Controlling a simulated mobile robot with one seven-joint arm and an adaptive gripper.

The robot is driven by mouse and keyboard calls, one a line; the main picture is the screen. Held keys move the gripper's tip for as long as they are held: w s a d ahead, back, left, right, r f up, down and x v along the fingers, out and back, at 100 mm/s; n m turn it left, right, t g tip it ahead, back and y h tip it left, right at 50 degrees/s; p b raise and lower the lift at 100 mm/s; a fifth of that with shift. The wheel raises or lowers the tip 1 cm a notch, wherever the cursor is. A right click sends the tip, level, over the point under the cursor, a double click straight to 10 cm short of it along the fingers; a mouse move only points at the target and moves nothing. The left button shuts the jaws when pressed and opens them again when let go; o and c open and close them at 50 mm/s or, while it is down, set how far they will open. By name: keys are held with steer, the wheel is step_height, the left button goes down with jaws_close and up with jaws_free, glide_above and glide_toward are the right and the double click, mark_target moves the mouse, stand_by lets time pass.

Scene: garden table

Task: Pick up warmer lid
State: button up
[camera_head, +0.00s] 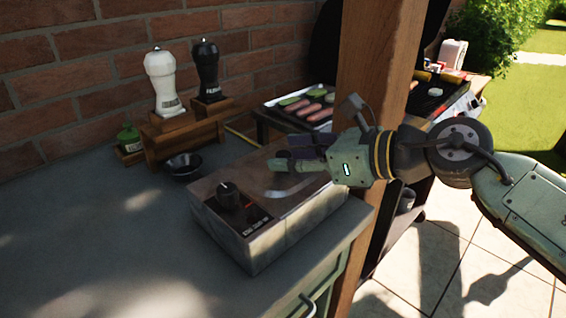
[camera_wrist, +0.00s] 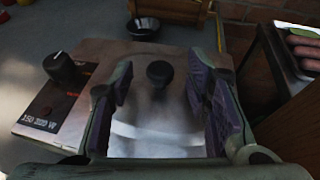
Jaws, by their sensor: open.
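The warmer (camera_head: 265,225) is a grey metal box with a black dial (camera_head: 228,195) near the corner of the counter. Its shiny lid (camera_head: 280,188) lies on top. In the wrist view the lid (camera_wrist: 150,110) shows with a small black knob (camera_wrist: 160,73) standing up from it. My gripper (camera_head: 287,160) is over the lid, reaching in from the right. In the wrist view my open fingers (camera_wrist: 160,90) stand on either side of the knob, apart from it. Nothing is held. In the head view the gripper hides the knob.
A small black bowl (camera_head: 182,166) sits behind the warmer. White (camera_head: 160,80) and black (camera_head: 207,72) mills stand on wooden blocks by the brick wall, near a green jar (camera_head: 129,138). A wooden post (camera_head: 375,70) and a grill tray with sausages (camera_head: 312,112) are close behind my gripper.

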steer(key=shift+w+a+f, duration=0.2)
steer(key=shift+w+a, duration=0.05)
steer(key=shift+a, duration=0.05)
jaws_close()
stand_by(0.4)
